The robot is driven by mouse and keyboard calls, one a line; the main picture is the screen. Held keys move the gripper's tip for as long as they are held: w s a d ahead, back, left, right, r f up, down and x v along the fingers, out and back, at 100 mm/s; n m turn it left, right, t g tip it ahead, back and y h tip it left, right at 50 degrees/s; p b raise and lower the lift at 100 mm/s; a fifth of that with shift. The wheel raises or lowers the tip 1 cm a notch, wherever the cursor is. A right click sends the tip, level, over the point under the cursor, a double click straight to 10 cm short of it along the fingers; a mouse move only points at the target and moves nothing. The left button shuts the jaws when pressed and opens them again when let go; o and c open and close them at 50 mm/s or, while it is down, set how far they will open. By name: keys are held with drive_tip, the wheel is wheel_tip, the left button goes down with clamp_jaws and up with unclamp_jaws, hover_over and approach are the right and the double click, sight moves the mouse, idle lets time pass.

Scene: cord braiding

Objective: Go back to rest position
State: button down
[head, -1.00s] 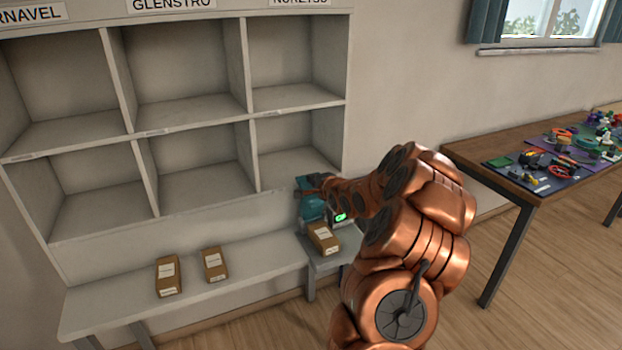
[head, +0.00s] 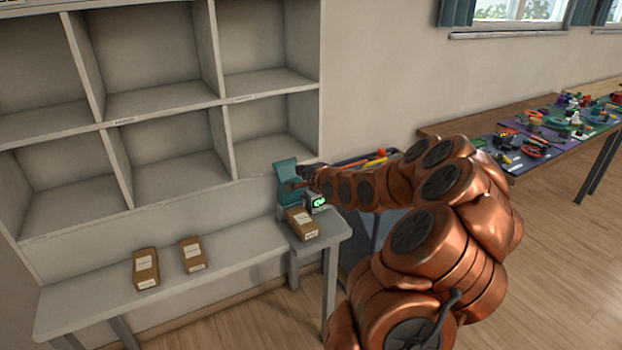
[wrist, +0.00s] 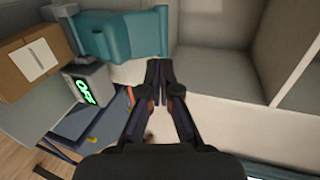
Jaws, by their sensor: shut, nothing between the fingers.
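My gripper (wrist: 158,75) is shut and empty, its fingertips together in the middle of the wrist view. In the head view my copper arm reaches left toward the shelf, and the gripper end (head: 300,180) is small and partly hidden, close to a teal device (head: 287,183). In the wrist view the teal device (wrist: 120,35) lies just left of the fingers; I see no contact. A box with a lit green display (wrist: 83,90) is beside it. A brown carton (head: 302,223) sits at the device; it also shows in the wrist view (wrist: 38,60).
A grey cubby shelf (head: 215,100) stands at the wall, its visible compartments empty. Two brown cartons (head: 146,268) (head: 193,254) lie on the bench (head: 100,292). A blue bin (head: 362,235) stands behind my arm. A wooden table (head: 450,129) with colourful items is at right. Floor shows at right.

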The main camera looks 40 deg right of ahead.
drive_tip(key=b+v, duration=0.1)
drive_tip(key=v, duration=0.4)
idle(0.3)
